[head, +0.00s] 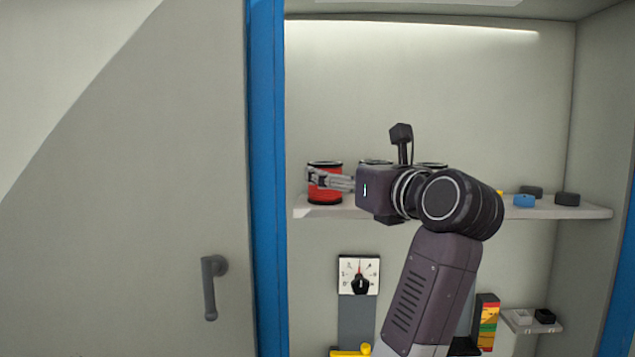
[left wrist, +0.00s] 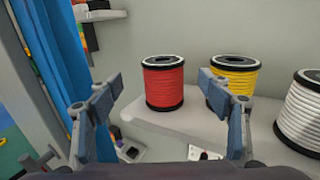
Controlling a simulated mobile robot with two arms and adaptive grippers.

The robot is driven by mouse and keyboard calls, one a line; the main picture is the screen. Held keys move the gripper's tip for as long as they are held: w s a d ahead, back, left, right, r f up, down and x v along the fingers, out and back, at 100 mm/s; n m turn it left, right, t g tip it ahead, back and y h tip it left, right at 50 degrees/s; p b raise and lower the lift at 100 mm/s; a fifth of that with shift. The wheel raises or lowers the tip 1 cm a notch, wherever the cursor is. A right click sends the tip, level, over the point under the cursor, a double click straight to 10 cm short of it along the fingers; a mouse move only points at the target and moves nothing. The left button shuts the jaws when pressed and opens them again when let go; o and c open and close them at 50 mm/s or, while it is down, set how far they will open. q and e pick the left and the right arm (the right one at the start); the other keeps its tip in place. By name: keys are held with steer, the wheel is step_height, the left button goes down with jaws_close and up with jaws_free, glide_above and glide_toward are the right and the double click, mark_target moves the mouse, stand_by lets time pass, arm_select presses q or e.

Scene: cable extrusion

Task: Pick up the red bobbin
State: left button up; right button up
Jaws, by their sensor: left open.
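The red bobbin (head: 322,192), with black rims, stands upright at the left end of the shelf, partly covered by my gripper in the head view. In the left wrist view the red bobbin (left wrist: 164,88) stands ahead, between the lines of the two fingers. My left gripper (head: 325,177) is open and empty, its fingers pointing left at the bobbin. In the left wrist view the fingertips (left wrist: 160,92) are spread wider than the bobbin. I cannot tell whether they reach beside it. My right gripper is not in view.
A yellow bobbin (left wrist: 236,76) stands close to the right of the red one, near the right finger. A white bobbin (left wrist: 301,112) is farther right. The shelf (head: 585,211) also holds small blue and black pieces. A blue post (head: 266,180) borders the cabinet's left.

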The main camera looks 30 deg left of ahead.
mark_target(334, 166)
arm_select(q)
steer(key=shift+w+a+r, duration=0.15)
steer(key=shift+w+a, duration=0.15)
steer(key=shift+a, duration=0.15)
steer(key=p+x, duration=0.1)
steer(key=x, duration=0.4)
steer(key=shift+w+r, duration=0.2)
steer(key=shift+w, duration=0.15)
steer(key=shift+w+a+p, duration=0.3)
steer(key=shift+a, duration=0.15)
steer(key=shift+d, duration=0.15)
steer(key=shift+c, duration=1.1)
steer(key=c, duration=1.1)
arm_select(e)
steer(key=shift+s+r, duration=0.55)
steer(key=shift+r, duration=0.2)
